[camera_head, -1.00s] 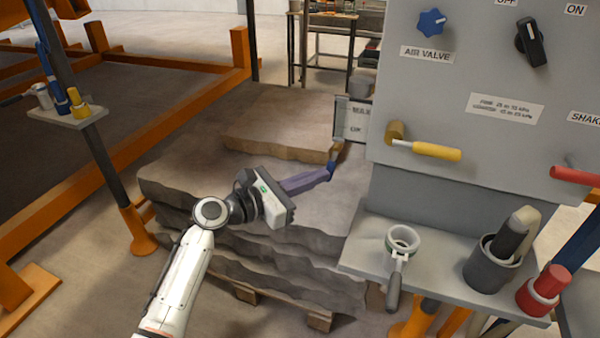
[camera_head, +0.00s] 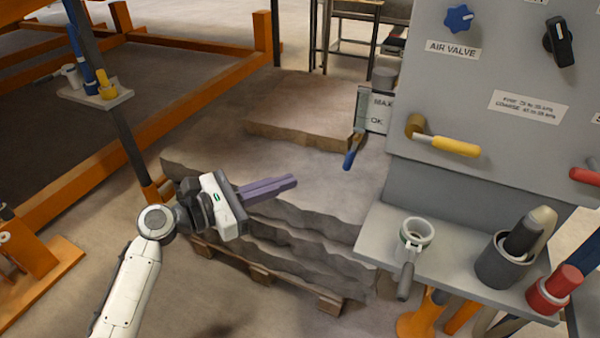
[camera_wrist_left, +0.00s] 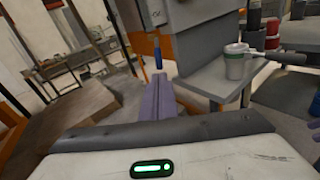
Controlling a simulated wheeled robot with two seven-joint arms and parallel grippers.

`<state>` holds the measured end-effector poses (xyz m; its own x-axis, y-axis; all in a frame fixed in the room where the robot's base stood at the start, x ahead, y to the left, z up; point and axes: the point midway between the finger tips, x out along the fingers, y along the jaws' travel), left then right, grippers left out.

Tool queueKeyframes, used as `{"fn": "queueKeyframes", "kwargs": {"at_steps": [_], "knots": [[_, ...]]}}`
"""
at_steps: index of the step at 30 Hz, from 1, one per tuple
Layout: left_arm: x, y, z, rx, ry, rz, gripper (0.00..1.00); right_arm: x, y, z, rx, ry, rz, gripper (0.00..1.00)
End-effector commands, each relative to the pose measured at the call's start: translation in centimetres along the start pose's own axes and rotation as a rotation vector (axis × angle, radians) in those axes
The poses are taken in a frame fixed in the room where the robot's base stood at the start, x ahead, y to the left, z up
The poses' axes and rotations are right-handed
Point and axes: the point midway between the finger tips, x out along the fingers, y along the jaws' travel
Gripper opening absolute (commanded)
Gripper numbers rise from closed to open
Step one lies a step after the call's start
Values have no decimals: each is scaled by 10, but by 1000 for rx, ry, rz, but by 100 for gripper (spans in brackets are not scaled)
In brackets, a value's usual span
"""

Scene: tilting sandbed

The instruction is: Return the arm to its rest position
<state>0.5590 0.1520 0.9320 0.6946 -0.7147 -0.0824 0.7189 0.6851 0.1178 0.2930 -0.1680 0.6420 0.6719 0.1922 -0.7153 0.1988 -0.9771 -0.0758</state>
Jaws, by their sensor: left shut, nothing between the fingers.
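My left arm comes in from the lower left in the head view. Its gripper (camera_head: 290,182) has long purple fingers pressed together with nothing between them. It hangs in front of the stacked stone slabs, left of the grey control panel (camera_head: 500,90). In the left wrist view the same closed fingers (camera_wrist_left: 158,85) point forward toward a small blue-tipped handle (camera_wrist_left: 158,55). That blue handle (camera_head: 349,159) hangs under the MAX/OK gauge (camera_head: 374,110) in the head view, apart from the fingers.
A grey shelf (camera_head: 385,235) under the panel holds a ringed cup with a handle (camera_head: 416,236), a dark holder (camera_head: 502,262) and a red item (camera_head: 552,290). A yellow lever (camera_head: 455,147) sticks out of the panel. An orange frame (camera_head: 195,112) and a post shelf (camera_head: 100,98) stand at left.

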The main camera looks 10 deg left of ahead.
Motion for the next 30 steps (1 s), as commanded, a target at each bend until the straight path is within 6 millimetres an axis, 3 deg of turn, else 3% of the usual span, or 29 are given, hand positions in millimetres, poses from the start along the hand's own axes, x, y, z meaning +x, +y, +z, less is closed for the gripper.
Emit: {"fn": "queueKeyframes", "kwargs": {"at_steps": [5, 7, 11, 15, 18, 21, 27, 30], "knots": [[-5, -1, -1, 6, 4, 0, 0, 0, 0, -1, 0, 1, 1, 31], [-6, -4, -12, 42, 29, 5, 0, 1, 1, -1, -1, 2, 1, 31], [-13, -23, -66, 265, 166, 18, 0, 1, 1, -2, -1, 3, 1, 31], [-42, -64, -156, 745, 414, -47, 0, 1, 1, -2, -1, 4, 1, 31], [-73, -97, -208, 1145, 570, -177, 0, 1, 1, -3, -1, 4, 1, 31], [-105, -133, -245, 1544, 671, -364, 0, 1, 1, -3, -1, 5, 1, 31], [-154, -189, -276, 2178, 697, -744, 0, 1, 1, -3, -1, 5, 1, 31], [-165, -205, -279, 2360, 668, -864, 0, 1, 1, -3, -1, 5, 1, 31]]}}
